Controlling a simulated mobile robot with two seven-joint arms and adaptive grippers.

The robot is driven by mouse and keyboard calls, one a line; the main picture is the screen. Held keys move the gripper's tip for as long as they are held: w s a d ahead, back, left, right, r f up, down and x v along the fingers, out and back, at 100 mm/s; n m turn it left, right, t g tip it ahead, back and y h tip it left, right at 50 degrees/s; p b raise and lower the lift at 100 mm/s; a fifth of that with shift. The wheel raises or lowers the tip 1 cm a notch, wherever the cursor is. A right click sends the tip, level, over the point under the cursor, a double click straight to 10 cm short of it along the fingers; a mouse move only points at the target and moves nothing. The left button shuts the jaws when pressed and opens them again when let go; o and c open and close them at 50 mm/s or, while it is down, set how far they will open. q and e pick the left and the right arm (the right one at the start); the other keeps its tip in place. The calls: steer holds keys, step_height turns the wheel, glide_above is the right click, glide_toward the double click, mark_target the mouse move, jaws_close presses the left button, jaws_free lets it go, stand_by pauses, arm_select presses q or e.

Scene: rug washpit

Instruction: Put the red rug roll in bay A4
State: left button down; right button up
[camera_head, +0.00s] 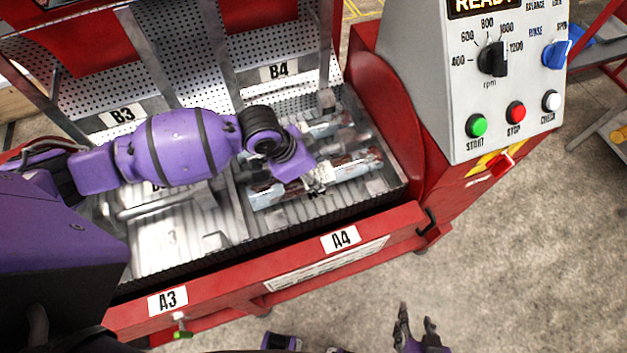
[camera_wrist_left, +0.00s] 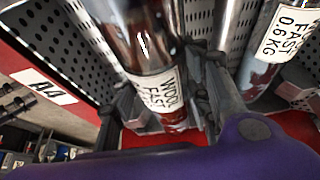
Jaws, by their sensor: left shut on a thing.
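A dark red rug roll with a white WOOL FAST label (camera_wrist_left: 160,92) is between the fingers of my left gripper (camera_wrist_left: 178,105) in the left wrist view. In the head view this roll (camera_head: 353,168) lies lengthwise in bay A4, behind the front rim with the A4 label (camera_head: 340,240). My left gripper (camera_head: 316,182) is shut on it near its middle and hides part of it. Whether the roll rests on the bay floor I cannot tell. My right gripper (camera_head: 416,320) is open and empty, low in front of the machine.
A second roll with a FAST 0.6KG label (camera_wrist_left: 292,28) lies behind, parallel to the held one. Bay A3 (camera_head: 165,246) at left looks empty. The control panel (camera_head: 480,90) stands close on the right. Perforated dividers and uprights (camera_head: 212,45) rise behind.

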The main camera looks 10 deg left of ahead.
arm_select(q)
steer(key=shift+f, duration=1.95)
steer(key=shift+f, duration=0.15)
steer(key=c, duration=0.9)
jaws_free()
steer(key=shift+c, duration=0.2)
steer(key=p+v, duration=0.1)
steer(key=v, duration=1.1)
steer(key=shift+s, duration=0.1)
